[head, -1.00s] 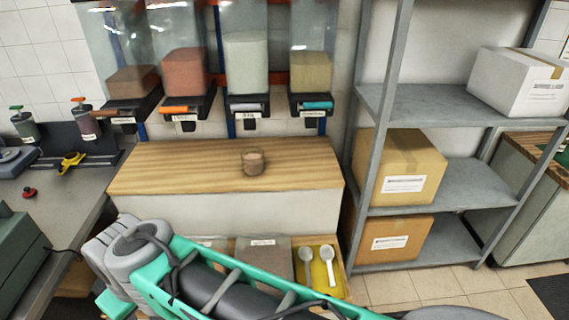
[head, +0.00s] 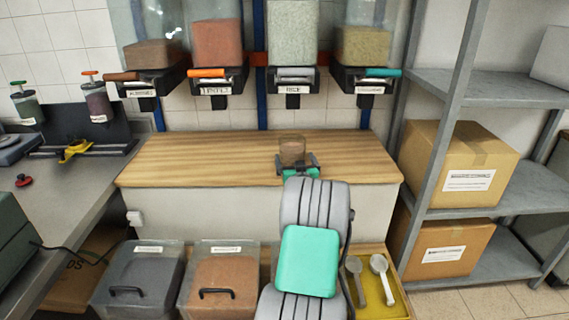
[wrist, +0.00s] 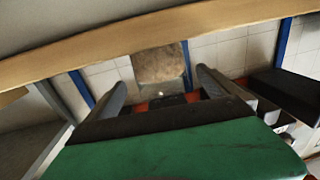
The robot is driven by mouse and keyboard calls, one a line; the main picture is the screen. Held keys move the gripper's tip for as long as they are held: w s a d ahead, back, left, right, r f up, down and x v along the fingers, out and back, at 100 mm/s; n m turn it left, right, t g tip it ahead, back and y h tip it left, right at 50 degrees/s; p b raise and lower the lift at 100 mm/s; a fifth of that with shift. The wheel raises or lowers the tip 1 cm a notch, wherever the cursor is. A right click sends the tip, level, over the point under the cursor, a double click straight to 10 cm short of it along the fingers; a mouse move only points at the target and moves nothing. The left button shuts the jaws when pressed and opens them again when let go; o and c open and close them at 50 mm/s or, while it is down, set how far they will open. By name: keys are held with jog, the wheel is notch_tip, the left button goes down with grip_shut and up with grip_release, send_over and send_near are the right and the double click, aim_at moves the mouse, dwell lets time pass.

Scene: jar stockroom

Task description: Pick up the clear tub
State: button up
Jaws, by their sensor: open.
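In the wrist view the tub (wrist: 158,66) shows between the two open fingers, with room on both sides. My gripper (wrist: 160,82) is open and holds nothing. The tub's lower part is partly hidden behind my gripper in the head view.
Several filled dispensers (head: 217,45) hang above the counter. A metal shelf with cardboard boxes (head: 458,165) stands close on the right. Below are lidded bins (head: 222,278) and a yellow tray (head: 395,308) with scoops. The counter left of the tub is clear.

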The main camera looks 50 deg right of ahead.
aim_at(290, 142)
jog(key=x, duration=0.7)
jog(key=shift+w+d+r, duration=0.1)
jog(key=shift+d, duration=0.05)
jog(key=shift+c, duration=0.3)
jog(key=c, duration=1.5)
jog(key=shift+r, duration=0.1)
